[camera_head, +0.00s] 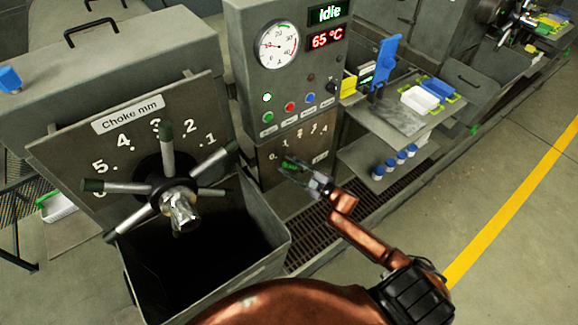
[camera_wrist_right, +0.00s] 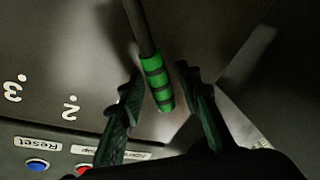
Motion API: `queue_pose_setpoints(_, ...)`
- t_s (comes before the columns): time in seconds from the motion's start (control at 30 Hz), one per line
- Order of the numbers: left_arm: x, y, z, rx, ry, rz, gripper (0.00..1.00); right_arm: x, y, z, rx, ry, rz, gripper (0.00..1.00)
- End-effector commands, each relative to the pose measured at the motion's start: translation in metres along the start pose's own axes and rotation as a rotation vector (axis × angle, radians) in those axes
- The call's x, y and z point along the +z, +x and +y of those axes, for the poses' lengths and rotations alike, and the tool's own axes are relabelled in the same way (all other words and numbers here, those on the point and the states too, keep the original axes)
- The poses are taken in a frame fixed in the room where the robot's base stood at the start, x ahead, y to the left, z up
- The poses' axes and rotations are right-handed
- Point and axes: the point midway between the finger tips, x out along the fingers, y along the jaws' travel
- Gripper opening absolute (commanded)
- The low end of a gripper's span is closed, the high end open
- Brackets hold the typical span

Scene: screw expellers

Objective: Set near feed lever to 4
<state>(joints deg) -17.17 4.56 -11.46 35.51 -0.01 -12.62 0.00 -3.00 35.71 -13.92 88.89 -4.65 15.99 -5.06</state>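The near feed lever is a dark rod with a green, black-banded grip (camera_wrist_right: 158,84). In the head view its green part (camera_head: 290,164) shows near the low end of a small numbered plate (camera_head: 322,152) under the control panel. My right gripper (camera_wrist_right: 159,72) is open, with one finger on each side of the green grip. Gaps show between the fingers and the grip. In the head view the right gripper (camera_head: 312,182) is in front of the plate and partly hides the lever. The lever's exact setting cannot be read. My left gripper is not in view.
A choke dial with a spoked handwheel (camera_head: 172,190) and an open bin (camera_head: 268,258) stand left of my right arm. The control panel (camera_head: 290,62) has several buttons, a gauge and displays reading Idle and 65 °C. A shelf with blue-capped jars (camera_head: 390,165) is to the right.

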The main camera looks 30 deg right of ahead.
Motion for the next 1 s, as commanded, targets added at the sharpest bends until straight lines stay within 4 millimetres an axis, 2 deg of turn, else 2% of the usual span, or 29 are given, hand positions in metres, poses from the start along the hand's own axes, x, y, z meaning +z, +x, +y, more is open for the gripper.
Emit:
queue_pose_setpoints(0.07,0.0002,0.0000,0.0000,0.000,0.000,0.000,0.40,-0.0001,-0.0001,0.0000,0.000,0.000,0.000,0.25)
queue_pose_setpoints(0.43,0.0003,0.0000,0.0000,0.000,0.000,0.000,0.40,-0.0001,-0.0003,0.0001,0.000,0.000,0.000,0.00)
queue_pose_setpoints(1.0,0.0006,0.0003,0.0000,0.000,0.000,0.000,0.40,-0.0011,0.0016,-0.0002,-0.001,0.005,0.004,0.00)
